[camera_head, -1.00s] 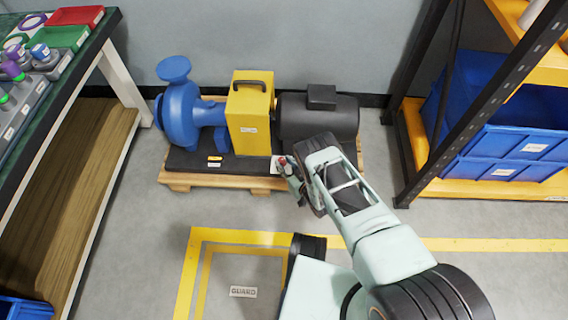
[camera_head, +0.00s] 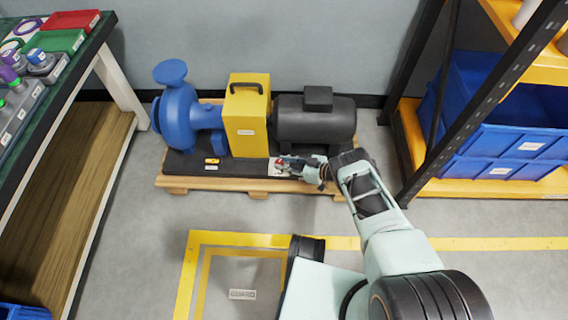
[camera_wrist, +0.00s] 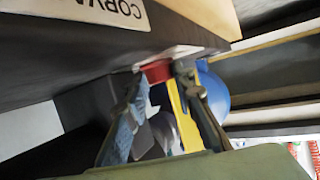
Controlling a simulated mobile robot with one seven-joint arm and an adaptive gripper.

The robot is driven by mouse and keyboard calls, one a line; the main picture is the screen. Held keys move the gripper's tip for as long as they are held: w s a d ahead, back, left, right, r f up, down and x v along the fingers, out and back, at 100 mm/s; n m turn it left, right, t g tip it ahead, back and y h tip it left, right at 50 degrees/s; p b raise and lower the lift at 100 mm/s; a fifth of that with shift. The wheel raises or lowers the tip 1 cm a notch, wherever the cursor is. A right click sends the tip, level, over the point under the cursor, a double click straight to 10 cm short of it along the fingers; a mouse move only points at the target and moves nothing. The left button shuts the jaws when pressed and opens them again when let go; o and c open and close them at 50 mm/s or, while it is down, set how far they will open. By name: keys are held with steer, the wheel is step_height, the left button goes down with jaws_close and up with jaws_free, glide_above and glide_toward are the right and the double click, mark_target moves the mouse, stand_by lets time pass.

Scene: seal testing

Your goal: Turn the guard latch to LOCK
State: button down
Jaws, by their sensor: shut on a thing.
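The guard latch shows as a small red knob (camera_head: 280,161) on a white plate (camera_head: 276,171), at the front of the pump's dark base below the yellow guard (camera_head: 248,116). My gripper (camera_head: 282,160) reaches it from the right and is shut on it. In the wrist view the red knob (camera_wrist: 157,72) sits between the two fingertips (camera_wrist: 161,77), against the white plate. The fingers hide part of the latch and plate. I cannot read LOCK or tell which way the latch points.
The blue pump (camera_head: 180,115) and black motor (camera_head: 315,120) flank the guard on a wooden pallet (camera_head: 232,185). A small orange item (camera_head: 212,161) lies left on the base. A workbench stands left, a shelf with blue bins (camera_head: 500,140) right.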

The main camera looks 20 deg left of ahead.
steer(key=shift+a, duration=0.15)
stand_by(0.3)
steer(key=c, duration=1.6)
jaws_free()
steer(key=shift+d, duration=0.2)
steer(key=shift+d+r, duration=0.1)
steer(key=shift+d, duration=0.1)
steer(key=shift+v, duration=3.7)
steer(key=shift+r, duration=0.1)
steer(key=shift+c, duration=0.6)
